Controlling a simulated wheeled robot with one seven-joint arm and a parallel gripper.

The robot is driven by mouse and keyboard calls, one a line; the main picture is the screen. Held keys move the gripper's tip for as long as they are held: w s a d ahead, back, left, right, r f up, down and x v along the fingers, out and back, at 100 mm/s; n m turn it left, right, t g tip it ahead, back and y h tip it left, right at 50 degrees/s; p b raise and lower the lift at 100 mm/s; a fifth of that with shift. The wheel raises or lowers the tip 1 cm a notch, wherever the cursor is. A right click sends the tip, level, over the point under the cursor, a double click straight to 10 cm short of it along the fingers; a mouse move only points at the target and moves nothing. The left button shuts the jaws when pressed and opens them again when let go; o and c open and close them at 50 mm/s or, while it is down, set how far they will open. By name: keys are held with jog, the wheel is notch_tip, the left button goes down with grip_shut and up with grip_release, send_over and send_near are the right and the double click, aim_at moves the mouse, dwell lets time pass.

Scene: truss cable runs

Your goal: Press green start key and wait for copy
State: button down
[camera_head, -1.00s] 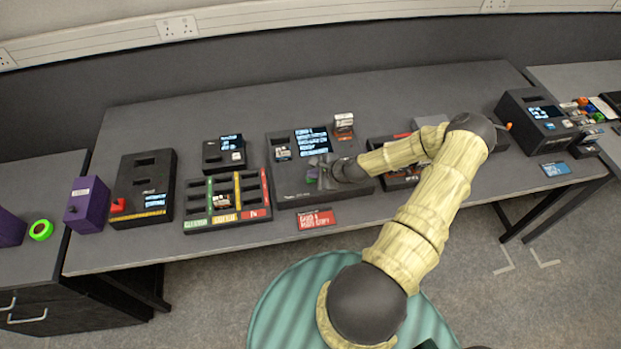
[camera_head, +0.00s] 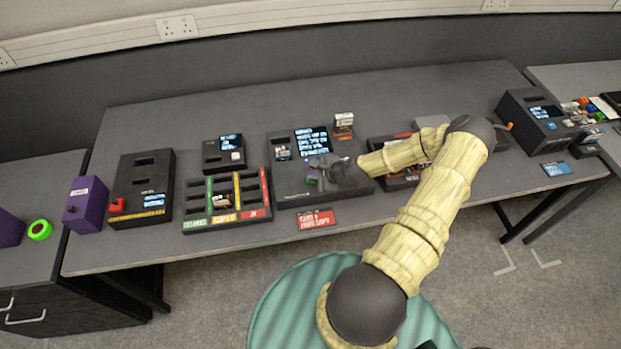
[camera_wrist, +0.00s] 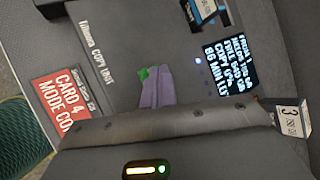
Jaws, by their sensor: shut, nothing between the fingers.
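The dark grey copy unit (camera_head: 288,183) sits on the middle of the bench, and its "COPY UNIT" lettering shows in the wrist view (camera_wrist: 110,70). Its lit screen (camera_head: 313,140) carries several lines of text, also in the wrist view (camera_wrist: 229,68); I make out the word "COPY". The green start key (camera_wrist: 143,74) shows only partly beyond my fingertips. My gripper (camera_head: 318,163) is shut and empty, low over the unit's top. Its fingers also show in the wrist view (camera_wrist: 157,80), at the key; I cannot tell whether they touch it.
A red card label (camera_head: 316,219) lies in front of the unit. A small card stands upright (camera_head: 343,122) at its back right corner. A slotted tray with coloured strips (camera_head: 226,218) is on the left; another dark device (camera_head: 400,180) is close on the right, below my arm.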

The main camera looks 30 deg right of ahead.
aim_at(313, 181)
dwell(0.4)
jog(key=shift+r+p, duration=0.65)
jog(key=shift+r, duration=0.25)
jog(key=shift+r+p, duration=1.75)
jog(key=shift+r, duration=0.8)
